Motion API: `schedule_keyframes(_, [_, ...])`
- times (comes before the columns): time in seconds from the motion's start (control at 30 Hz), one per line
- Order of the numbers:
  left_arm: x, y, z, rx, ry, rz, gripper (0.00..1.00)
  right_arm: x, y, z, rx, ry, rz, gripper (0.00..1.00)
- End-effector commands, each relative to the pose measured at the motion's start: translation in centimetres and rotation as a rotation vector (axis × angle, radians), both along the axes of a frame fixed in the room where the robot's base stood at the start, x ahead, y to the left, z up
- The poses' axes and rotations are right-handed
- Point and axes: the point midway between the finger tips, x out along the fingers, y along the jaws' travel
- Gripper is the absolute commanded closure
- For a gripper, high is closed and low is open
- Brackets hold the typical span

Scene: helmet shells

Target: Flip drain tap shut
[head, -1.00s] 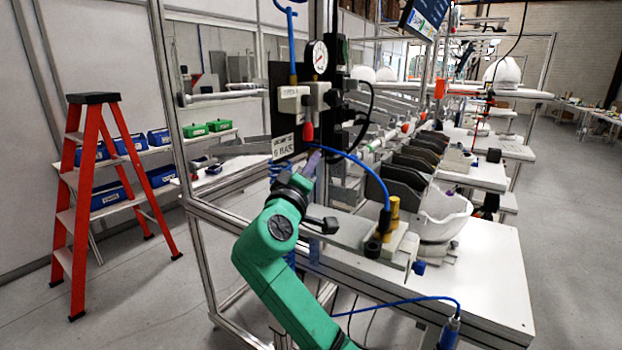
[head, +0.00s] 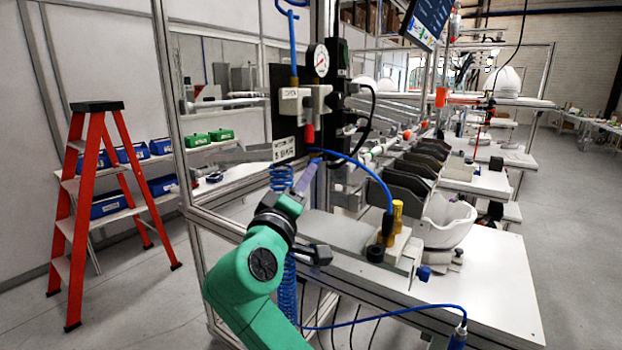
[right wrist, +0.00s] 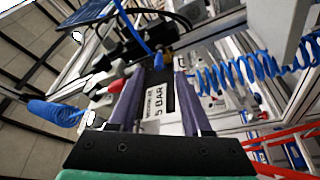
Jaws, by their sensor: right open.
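A small red part (head: 309,134), which looks like the drain tap, hangs below the grey-white air unit (head: 304,100) on a black panel. It points down in the head view. My right gripper (head: 309,172) is open just below it, with its purple fingers pointing up. In the right wrist view the red part (right wrist: 115,87) shows left of the left finger, outside the gap. The white 5 BAR label (right wrist: 160,112) shows between the fingers (right wrist: 155,95). Whether a finger touches the red part I cannot tell. My left gripper is not in view.
A pressure gauge (head: 318,60) sits above the air unit. A coiled blue hose (head: 286,290) hangs behind my right arm, and another blue hose (head: 360,168) arcs to the bench fixture. A white helmet shell (head: 447,220) rests on the bench (head: 480,275). A red stepladder (head: 82,200) stands left.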

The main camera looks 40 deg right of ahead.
Motion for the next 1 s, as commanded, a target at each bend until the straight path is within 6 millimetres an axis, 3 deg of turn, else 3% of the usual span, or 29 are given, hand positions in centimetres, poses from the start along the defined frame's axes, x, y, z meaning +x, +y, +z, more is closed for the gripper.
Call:
schedule_keyframes(0.03, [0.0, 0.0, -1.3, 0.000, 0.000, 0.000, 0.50, -0.7, 1.4, -1.0, 0.003, -0.002, 0.005, 0.51])
schedule_keyframes(0.1, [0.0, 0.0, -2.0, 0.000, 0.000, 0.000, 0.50, -1.9, 3.1, -1.4, 0.002, -0.002, 0.005, 0.51])
schedule_keyframes(0.3, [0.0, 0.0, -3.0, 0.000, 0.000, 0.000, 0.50, -4.1, 6.4, -1.8, 0.001, 0.000, 0.002, 0.51])
schedule_keyframes(0.87, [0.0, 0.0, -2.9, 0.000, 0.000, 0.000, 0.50, -4.5, 7.0, -1.7, -0.001, 0.000, -0.001, 0.51])
schedule_keyframes(0.93, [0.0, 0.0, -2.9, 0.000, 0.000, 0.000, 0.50, -4.0, 7.1, -2.0, -0.006, 0.014, 0.006, 0.51])
schedule_keyframes(1.0, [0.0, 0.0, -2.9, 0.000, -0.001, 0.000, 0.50, -2.2, 7.4, -3.3, -0.018, 0.061, 0.037, 0.51])
